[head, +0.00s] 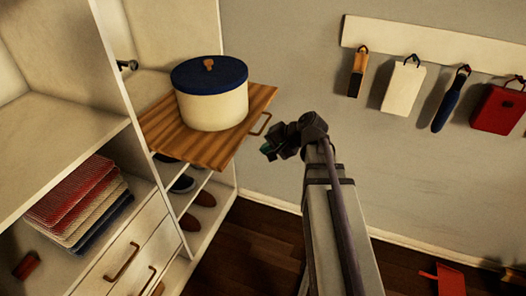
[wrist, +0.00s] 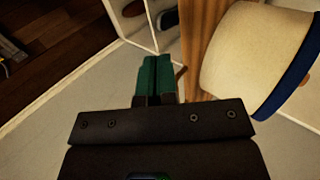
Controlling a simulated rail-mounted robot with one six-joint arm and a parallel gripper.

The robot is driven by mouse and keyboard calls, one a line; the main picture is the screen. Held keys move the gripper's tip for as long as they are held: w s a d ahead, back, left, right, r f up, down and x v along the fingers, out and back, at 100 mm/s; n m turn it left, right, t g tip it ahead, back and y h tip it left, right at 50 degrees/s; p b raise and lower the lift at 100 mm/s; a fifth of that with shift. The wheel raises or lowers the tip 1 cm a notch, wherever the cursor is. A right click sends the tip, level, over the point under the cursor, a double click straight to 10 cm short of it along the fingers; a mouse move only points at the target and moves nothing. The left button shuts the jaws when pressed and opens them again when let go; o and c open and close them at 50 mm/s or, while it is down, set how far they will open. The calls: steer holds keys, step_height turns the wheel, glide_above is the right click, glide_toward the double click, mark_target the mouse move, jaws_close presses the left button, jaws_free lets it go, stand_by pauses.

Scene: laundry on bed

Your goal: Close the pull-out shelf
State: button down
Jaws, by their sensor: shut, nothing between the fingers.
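The pull-out shelf (head: 160,130) is a striped wooden board. It sticks out of the white cabinet and has a bronze handle (head: 260,124) on its front edge. A cream round box with a dark blue lid (head: 211,95) stands on it. My gripper (head: 268,150) is just right of the shelf's front edge, near the handle, and looks apart from it. In the wrist view the green fingers (wrist: 156,78) are together and empty. The shelf (wrist: 200,45) and the cream box (wrist: 240,60) show at their right. The handle is mostly hidden there behind the fingers.
The white cabinet (head: 228,40) holds shoes (head: 200,200) below the shelf. Folded cloths (head: 80,200) and drawers with handles (head: 122,262) are at the left. A hook rail (head: 430,42) with hanging items is on the wall. A red dustpan (head: 445,280) lies on the floor.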

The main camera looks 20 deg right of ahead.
steer(key=w+a+f+b, duration=0.3)
steer(key=w+a+f, duration=0.2)
steer(key=w+a, duration=0.1)
steer(key=shift+w+a+b, duration=0.15)
steer(key=shift+a+b, duration=0.2)
steer(key=shift+b, duration=0.05)
steer(key=shift+w, duration=0.1)
